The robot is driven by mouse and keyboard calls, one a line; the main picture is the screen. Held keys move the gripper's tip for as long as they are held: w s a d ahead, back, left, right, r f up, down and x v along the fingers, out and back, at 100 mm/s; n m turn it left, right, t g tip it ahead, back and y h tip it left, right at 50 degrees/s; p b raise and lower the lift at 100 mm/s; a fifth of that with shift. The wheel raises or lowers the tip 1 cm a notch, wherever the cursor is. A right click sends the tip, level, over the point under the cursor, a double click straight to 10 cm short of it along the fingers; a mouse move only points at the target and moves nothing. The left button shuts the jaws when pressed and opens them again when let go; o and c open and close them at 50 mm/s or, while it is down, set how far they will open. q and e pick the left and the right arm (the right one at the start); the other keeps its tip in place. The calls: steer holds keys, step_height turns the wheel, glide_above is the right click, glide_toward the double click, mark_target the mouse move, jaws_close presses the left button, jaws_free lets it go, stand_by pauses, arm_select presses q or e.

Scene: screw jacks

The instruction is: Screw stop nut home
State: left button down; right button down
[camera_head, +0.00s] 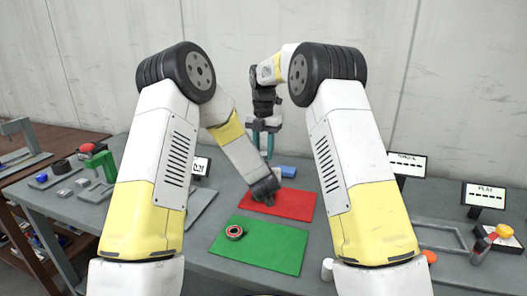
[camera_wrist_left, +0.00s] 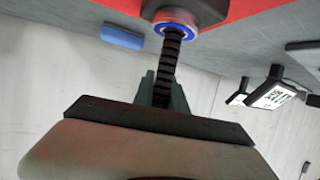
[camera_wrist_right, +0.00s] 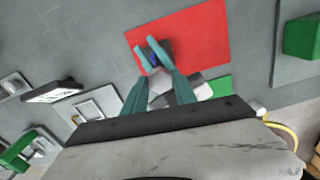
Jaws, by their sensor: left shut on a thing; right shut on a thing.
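A dark threaded screw (camera_wrist_left: 170,55) shows in the left wrist view, with a blue-rimmed ring (camera_wrist_left: 176,18) around its far end by a dark body. I cannot tell for sure that this ring is the stop nut. My left gripper (camera_head: 267,192) is over the red mat, shut on the screw's shaft. My right gripper (camera_head: 266,152) has teal fingers and points down behind my left gripper. In the right wrist view it is shut on a small blue part (camera_wrist_right: 152,58), mostly hidden between the fingers.
The red mat (camera_head: 298,206) lies behind a green mat (camera_head: 285,248), which carries a loose ring (camera_head: 235,231). A blue block (camera_head: 288,171) sits by the red mat's far edge. Screens and a grey frame stand at the right; a green clamp-like frame (camera_head: 103,160) stands at the left.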

steer(key=shift+m, duration=1.1)
steer(key=c, duration=1)
jaws_free()
steer(key=shift+r, duration=2.25)
steer(key=shift+c, duration=0.2)
